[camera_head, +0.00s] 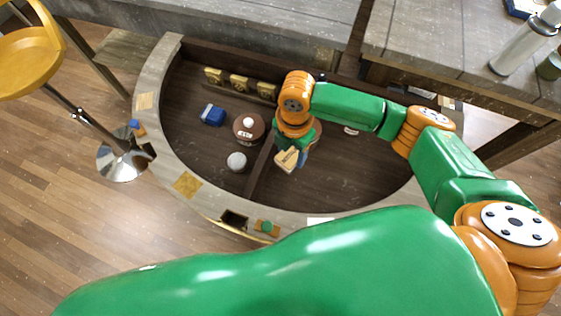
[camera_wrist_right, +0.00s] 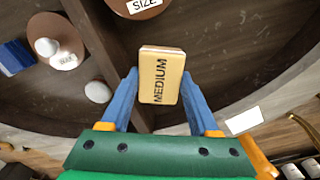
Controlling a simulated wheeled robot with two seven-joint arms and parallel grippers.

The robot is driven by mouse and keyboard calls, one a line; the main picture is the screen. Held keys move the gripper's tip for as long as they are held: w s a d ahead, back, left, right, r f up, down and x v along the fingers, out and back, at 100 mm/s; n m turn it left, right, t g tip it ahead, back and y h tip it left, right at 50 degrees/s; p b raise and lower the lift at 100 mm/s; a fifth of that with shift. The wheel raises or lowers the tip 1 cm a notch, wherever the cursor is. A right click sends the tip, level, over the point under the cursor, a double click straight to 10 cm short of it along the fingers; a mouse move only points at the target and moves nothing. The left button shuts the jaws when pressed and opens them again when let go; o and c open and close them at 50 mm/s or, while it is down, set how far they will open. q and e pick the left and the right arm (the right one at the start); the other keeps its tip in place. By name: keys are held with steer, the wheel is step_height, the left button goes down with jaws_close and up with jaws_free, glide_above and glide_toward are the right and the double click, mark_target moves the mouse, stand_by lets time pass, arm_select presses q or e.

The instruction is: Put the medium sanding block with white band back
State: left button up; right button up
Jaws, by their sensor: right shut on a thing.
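The sanding block (camera_wrist_right: 161,76) is tan, with "MEDIUM" in dark letters on the face turned to the right wrist view and a pale strip along its top edge. It shows small in the head view (camera_head: 287,160). My right gripper (camera_wrist_right: 162,92) has its blue fingers on both sides of the block and is shut on it, above the dark inside of the curved console (camera_wrist_right: 205,85). I cannot clearly make out a white band around the block. My left gripper is not in view.
A blue block with a white part (camera_head: 212,115), a brown disc with a white knob (camera_head: 249,127) and a white ball (camera_head: 236,162) are in the left half. A brown disc labelled "SIZE" (camera_wrist_right: 134,6) lies beyond my gripper. Gold pieces (camera_head: 239,84) line the back. The right half is mostly clear.

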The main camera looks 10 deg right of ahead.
glide_above(290, 178)
steer(key=f, duration=0.4)
steer(key=shift+s+f, duration=0.25)
steer(key=shift+f, duration=0.1)
steer(key=f, duration=0.2)
steer(key=shift+w+f, duration=0.2)
steer(key=shift+f, duration=0.15)
steer(key=shift+w+f, duration=0.2)
steer(key=shift+w, duration=0.05)
steer(key=shift+s+f, duration=0.1)
steer(key=shift+s, duration=0.05)
steer(key=o, duration=1.3)
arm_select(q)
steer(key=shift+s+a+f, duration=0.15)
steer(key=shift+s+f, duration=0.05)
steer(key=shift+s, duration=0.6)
